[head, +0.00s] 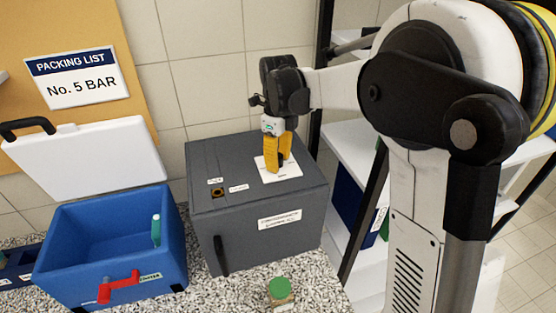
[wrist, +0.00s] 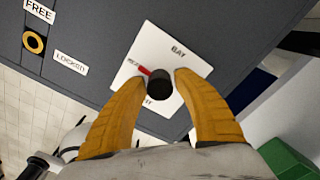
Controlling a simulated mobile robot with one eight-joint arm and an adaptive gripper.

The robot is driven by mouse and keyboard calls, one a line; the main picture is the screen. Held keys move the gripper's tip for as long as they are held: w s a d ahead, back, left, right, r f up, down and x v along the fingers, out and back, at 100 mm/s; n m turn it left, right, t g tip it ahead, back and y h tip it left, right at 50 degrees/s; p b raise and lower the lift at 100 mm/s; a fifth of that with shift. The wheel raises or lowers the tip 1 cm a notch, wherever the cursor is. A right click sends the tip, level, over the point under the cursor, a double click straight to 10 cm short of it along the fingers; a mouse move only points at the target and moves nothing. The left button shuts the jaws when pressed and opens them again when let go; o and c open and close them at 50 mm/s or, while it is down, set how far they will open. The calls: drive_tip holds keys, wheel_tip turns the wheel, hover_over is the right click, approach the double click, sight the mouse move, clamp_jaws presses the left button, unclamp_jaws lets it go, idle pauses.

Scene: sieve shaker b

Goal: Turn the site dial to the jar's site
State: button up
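The site dial is a black knob (wrist: 160,92) with a red pointer, on a white plate (wrist: 185,52) on top of the grey box (head: 265,205). In the wrist view the pointer aims up-left at a partly covered label; the plate also reads "BAY", and another label is half hidden. My gripper (head: 279,168) is over the plate, pointing down. Its yellow fingertips (wrist: 160,78) are apart, on either side of the knob; I cannot tell whether they touch it. A jar with a green lid (head: 279,288) stands on the speckled counter in front of the box; its label is not readable.
A blue cooler (head: 72,255) with a red latch (head: 119,287) stands open at left, its white lid raised. The box top has a small yellow-ringed part (wrist: 34,43) beside "FREE" and "LOCKED" labels. A packing list (head: 76,77) reads "No. 5 BAR". White shelves (head: 350,140) stand at right.

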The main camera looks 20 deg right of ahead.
drive_tip(key=shift+o, duration=0.7)
wheel_tip(320, 180, up, 12)
drive_tip(key=s+f+n+t+b, duration=0.1)
drive_tip(key=s+f+n+b, duration=0.2)
drive_tip(key=s+n, duration=0.1)
drive_tip(key=s+f+n+t+b, duration=0.1)
drive_tip(key=s+f+n+b, duration=0.2)
drive_tip(key=s+n, duration=0.1)
drive_tip(key=s+f+n+t+b, duration=0.1)
drive_tip(key=s+f+n+b, duration=0.2)
drive_tip(key=s+f+n, duration=0.1)
drive_tip(key=shift+s+n+t, duration=0.25)
drive_tip(key=shift+n+t, duration=0.05)
drive_tip(key=shift+n, duration=0.3)
drive_tip(key=s+f+n+t+b, duration=0.3)
drive_tip(key=s+f+n+b, duration=0.4)
drive_tip(key=s+f+n, duration=0.3)
wheel_tip(320, 180, down, 4)
drive_tip(key=n, duration=0.4)
drive_tip(key=shift+s+f+t+b, duration=0.15)
drive_tip(key=shift+f+t+b, duration=0.05)
drive_tip(key=shift+t+b, duration=0.1)
